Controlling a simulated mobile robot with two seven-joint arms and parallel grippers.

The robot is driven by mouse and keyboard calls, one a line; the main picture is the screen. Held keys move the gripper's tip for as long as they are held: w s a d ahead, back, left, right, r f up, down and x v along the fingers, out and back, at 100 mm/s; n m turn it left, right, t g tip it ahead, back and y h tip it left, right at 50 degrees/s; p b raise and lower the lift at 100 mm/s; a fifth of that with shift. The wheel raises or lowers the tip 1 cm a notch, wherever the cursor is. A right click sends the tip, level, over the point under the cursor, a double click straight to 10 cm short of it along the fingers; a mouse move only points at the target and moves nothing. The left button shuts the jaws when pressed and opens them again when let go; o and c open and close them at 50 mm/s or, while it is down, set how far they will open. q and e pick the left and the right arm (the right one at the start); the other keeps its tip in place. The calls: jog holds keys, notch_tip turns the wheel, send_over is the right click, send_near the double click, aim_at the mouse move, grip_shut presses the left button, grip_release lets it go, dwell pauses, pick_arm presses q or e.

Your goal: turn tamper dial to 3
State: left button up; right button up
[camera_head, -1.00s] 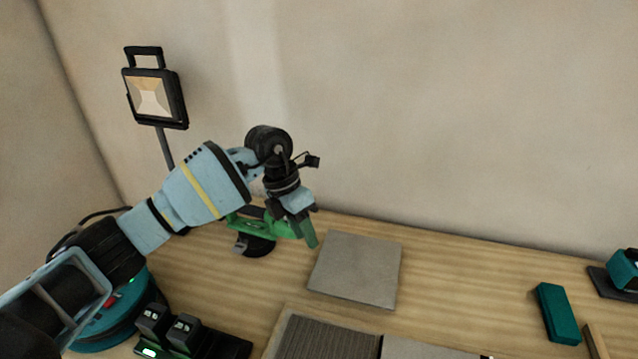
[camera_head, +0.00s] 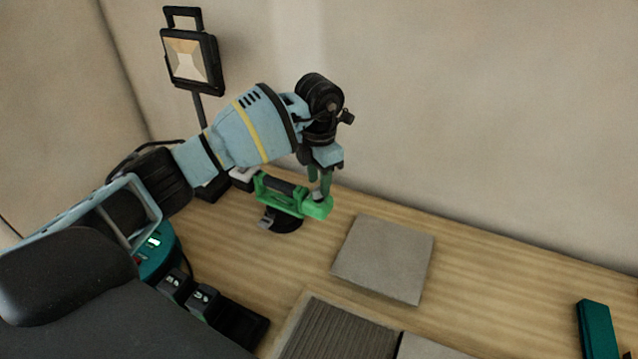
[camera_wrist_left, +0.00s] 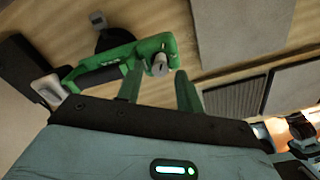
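The green tamper (camera_head: 292,197) stands on the wooden table, with a black round base (camera_head: 285,222) under it and a dark grip on its handle. Its small grey dial (camera_wrist_left: 159,64) shows in the left wrist view at the end of the green body; its setting is too small to read. My left gripper (camera_head: 320,190) is above the dial end of the tamper, pointing down. In the left wrist view my left gripper (camera_wrist_left: 158,84) has its two green fingers apart, with the dial between and just beyond them. My right gripper is not in view.
A grey tile (camera_head: 384,258) lies right of the tamper. A ribbed bed (camera_head: 335,335) is at the front. A work light (camera_head: 191,62) stands at the back left. Black devices (camera_head: 203,299) sit front left, and a teal block (camera_head: 597,329) is far right.

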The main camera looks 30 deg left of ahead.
pick_arm(q)
jog(key=shift+f, duration=0.95)
grip_shut()
